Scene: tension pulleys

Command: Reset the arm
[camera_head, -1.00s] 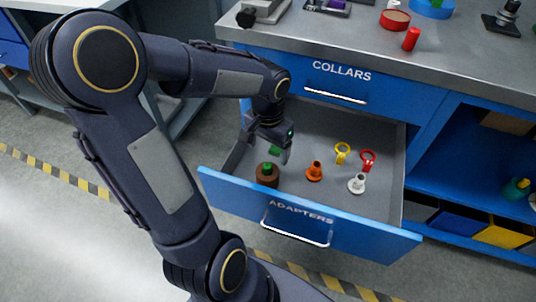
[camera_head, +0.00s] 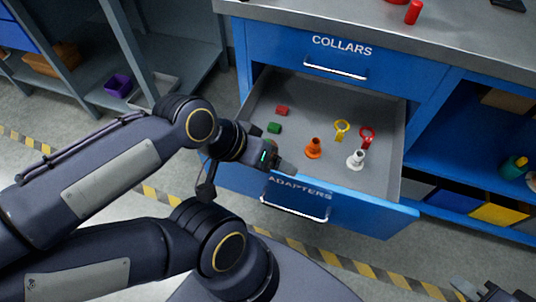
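The open drawer labelled ADAPTERS (camera_head: 345,208) is pulled out under the COLLARS drawer (camera_head: 345,45). My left arm comes in from the left, and its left gripper (camera_head: 287,168) is near the drawer's front left corner. The view does not show clearly whether its fingers are apart, and no held thing can be made out. My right gripper (camera_head: 480,291) shows only in part at the bottom right corner, away from the drawer. Its opening cannot be judged.
The drawer holds an orange adapter (camera_head: 313,149), a white one (camera_head: 356,159), a yellow ring piece (camera_head: 342,130), a red ring piece (camera_head: 367,136), a red block (camera_head: 282,111) and a green block (camera_head: 274,128). The grey worktop (camera_head: 430,50) is above. Blue shelves (camera_head: 470,165) stand right.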

